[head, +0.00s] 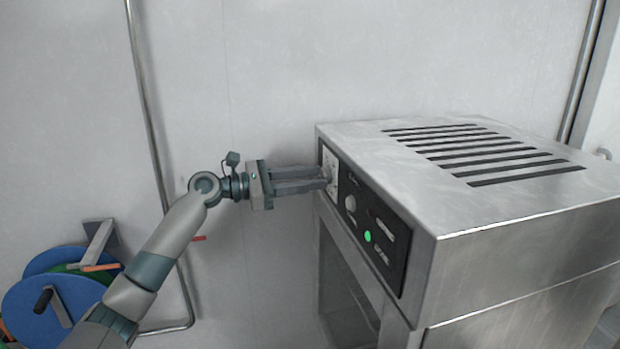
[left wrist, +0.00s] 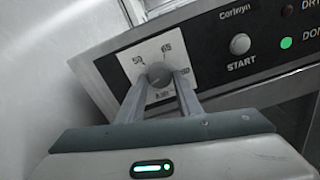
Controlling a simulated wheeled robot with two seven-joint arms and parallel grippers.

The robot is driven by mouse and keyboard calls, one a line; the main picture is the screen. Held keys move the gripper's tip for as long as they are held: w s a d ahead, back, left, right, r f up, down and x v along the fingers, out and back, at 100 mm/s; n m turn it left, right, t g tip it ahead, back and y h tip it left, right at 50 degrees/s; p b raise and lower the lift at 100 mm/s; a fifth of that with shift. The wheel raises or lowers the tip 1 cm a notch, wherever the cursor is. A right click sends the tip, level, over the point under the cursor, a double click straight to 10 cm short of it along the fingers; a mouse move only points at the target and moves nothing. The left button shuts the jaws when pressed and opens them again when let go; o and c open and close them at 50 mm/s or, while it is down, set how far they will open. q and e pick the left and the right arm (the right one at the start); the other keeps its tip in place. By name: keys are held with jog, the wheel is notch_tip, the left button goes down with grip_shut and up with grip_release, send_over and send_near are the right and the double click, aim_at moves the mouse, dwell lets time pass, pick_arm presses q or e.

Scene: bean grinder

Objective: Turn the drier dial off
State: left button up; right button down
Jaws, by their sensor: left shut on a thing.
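The drier (head: 500,190) is a brushed metal box with a dark control panel (head: 372,236) on its left-facing side. The dial (left wrist: 158,74) is a small grey knob on a white plate with markings, at the panel's far end. My left gripper (head: 326,180) reaches in from the left, and its two fingers are shut on the dial. In the left wrist view the fingertips (left wrist: 160,80) sit on either side of the knob. The fingers hide part of the dial plate, so the dial's exact setting cannot be told. My right gripper is not in view.
A round START button (left wrist: 240,44) and a lit green DONE light (left wrist: 286,43) are on the panel beside the dial. Vent slots (head: 480,152) cut the drier's top. A blue reel (head: 50,305) stands at lower left. A pipe (head: 150,130) runs down the wall.

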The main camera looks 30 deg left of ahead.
pick_arm(q)
jog(key=shift+f, duration=0.1)
dwell(0.3)
jog(key=o, duration=1)
jog(key=shift+o, duration=0.2)
jog(key=b+v, duration=0.9)
jog(key=v, duration=0.8)
jog(key=shift+a, duration=0.2)
jog(key=shift+f, duration=0.1)
